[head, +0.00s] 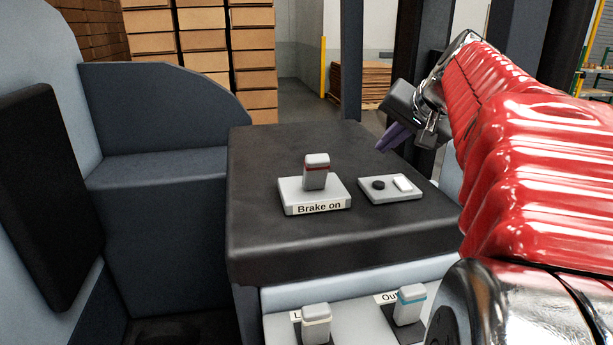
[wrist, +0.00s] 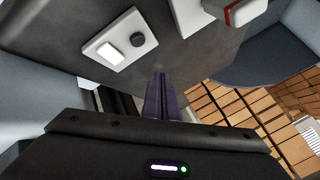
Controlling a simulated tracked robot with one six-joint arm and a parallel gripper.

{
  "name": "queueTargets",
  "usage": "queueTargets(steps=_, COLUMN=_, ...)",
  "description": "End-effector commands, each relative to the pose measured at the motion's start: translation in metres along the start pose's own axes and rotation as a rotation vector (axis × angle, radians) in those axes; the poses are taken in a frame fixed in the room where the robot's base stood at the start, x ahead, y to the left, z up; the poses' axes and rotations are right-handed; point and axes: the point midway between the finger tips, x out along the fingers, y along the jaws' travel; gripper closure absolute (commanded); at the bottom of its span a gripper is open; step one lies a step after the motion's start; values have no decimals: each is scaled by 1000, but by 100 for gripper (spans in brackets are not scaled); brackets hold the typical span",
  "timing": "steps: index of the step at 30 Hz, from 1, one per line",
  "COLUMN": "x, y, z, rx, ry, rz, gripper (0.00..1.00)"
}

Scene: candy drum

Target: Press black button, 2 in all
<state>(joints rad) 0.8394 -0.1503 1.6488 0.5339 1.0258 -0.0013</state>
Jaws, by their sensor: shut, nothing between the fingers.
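The black button (head: 378,185) is a small round knob on a light grey plate (head: 391,197), beside a white square button (head: 402,183). The plate lies on the dark console top. In the wrist view the black button (wrist: 138,39) is at the upper middle, right of the lit white button (wrist: 109,53). My gripper (head: 386,143) has purple fingers, shut and empty, held above and behind the plate in the head view. In the wrist view the fingertips (wrist: 159,76) point toward the plate and are apart from the black button.
A "Brake on" switch (head: 316,172) with a red band stands on its plate left of the buttons. Two more levers (head: 316,322) (head: 409,304) are on the lower front panel. Cardboard boxes (head: 204,47) are stacked at the back left. The console's rear top is clear.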

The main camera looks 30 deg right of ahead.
Motion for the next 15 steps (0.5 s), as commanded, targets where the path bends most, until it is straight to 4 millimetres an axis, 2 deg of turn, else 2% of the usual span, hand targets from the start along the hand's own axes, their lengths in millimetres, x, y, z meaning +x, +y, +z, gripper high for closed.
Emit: queueTargets(steps=15, x=35, y=25, z=26, rx=1, ry=-2, rz=-1, gripper=100)
